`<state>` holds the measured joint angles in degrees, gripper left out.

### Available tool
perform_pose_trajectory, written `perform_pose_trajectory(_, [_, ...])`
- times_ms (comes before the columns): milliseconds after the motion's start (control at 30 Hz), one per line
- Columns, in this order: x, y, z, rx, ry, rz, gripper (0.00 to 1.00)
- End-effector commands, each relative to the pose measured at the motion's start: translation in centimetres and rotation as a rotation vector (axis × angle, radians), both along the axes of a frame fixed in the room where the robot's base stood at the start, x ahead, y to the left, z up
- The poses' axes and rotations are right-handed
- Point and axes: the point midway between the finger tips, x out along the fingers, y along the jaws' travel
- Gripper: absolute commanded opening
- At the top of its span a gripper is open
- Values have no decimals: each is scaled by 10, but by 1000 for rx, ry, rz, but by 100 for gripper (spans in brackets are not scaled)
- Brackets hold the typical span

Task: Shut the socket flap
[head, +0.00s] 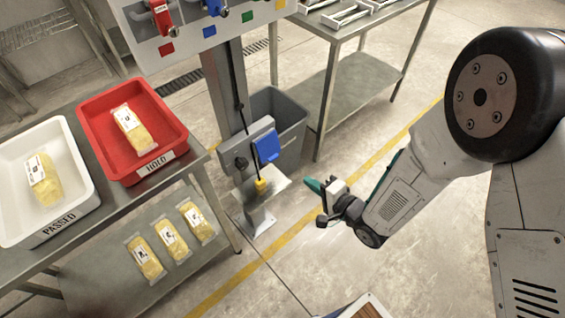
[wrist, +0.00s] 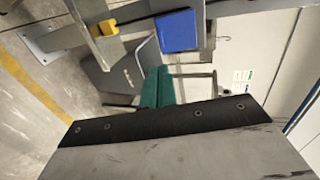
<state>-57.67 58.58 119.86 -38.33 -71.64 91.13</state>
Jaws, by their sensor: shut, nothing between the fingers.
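The blue socket flap (head: 266,146) is on the right part of a grey socket box (head: 248,140) on the post. It appears to stand out from the box face; its exact angle is hard to tell. In the wrist view the flap (wrist: 180,31) shows at upper centre. My gripper (head: 314,186), with teal fingers, is shut and empty, to the right of and below the flap, apart from it. The shut fingers also show in the wrist view (wrist: 158,88), below the flap in the picture. A yellow plug (head: 261,186) hangs on a black cable below the box.
A grey bin (head: 285,106) stands behind the post. At left, a steel table carries a red HOLD tray (head: 90,124) and a white PASSED tray (head: 88,205). A steel table (head: 345,85) stands behind. The floor between my arm and the post looks clear.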

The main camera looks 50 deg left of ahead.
Motion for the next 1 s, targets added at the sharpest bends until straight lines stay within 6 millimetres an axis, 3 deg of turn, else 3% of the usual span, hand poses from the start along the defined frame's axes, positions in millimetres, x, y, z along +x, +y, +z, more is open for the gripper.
perform_pose_trajectory(167, [-3,22,-7,3,1,2,0])
perform_pose_trajectory(600, [-10,107,-33,1,-2,0,0])
perform_pose_trajectory(800, [-12,126,-39,0,-2,0,0])
perform_pose_trajectory(1000, [-12,131,-40,0,-2,-2,0])
